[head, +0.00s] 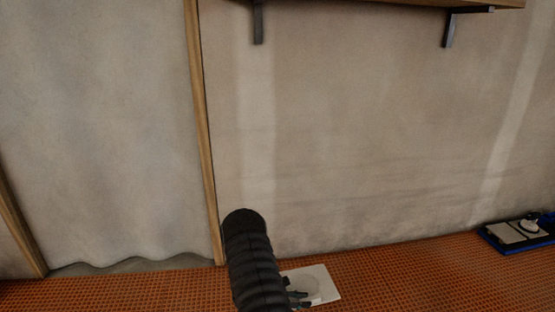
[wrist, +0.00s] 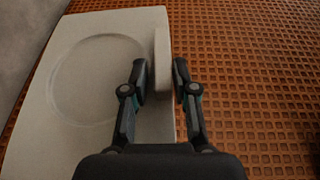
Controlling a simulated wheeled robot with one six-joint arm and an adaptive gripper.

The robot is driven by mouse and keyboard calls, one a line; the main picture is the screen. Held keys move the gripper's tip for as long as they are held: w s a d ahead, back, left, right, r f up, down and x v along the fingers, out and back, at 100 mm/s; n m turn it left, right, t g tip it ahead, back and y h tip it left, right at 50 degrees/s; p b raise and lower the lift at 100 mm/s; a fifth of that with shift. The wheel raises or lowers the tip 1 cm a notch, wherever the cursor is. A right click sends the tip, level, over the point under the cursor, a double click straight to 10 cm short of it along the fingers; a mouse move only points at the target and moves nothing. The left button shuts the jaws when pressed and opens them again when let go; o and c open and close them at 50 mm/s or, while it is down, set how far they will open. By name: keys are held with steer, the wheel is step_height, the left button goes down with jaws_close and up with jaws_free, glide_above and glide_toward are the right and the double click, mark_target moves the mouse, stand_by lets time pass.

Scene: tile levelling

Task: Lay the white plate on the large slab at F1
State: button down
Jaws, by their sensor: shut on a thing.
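A large pale slab (wrist: 78,125) with a round ring marking (wrist: 95,75) fills the left of the wrist view. It also shows in the head view (head: 327,287), on the orange floor near the wall foot. My gripper (wrist: 161,80) is over the slab's right edge, shut on a pale piece (wrist: 162,50) that appears to be the white plate, seen as a narrow upright strip. I cannot tell whether the piece touches the slab. In the head view my gripper (head: 299,297) is beside the ring, partly hidden by my dark arm.
The floor is an orange waffle-textured mat (head: 420,275), clear to the right of the slab. A blue tray (head: 512,248) with a pale plate and a small white object stands far right. A wall (head: 370,130) rises behind, with a shelf (head: 400,3) above.

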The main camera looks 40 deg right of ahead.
steer(key=shift+s+d+f+m+g+y, duration=0.3)
steer(key=shift+s+f+m+g+y, duration=0.15)
steer(key=shift+s+f, duration=0.3)
steer(key=w+a+f, duration=0.2)
steer(key=w+a+f+b, duration=0.1)
steer(key=w+a+f, duration=0.1)
steer(key=w+a, duration=0.1)
steer(key=w+a+f+b, duration=0.1)
steer(key=w+a+f, duration=0.2)
steer(key=shift+w+a, duration=0.1)
steer(key=shift+w, duration=0.05)
steer(key=shift+f+b, duration=0.3)
steer(key=shift+f, duration=1.7)
steer(key=shift+f, duration=0.1)
steer(key=c, duration=0.9)
jaws_free()
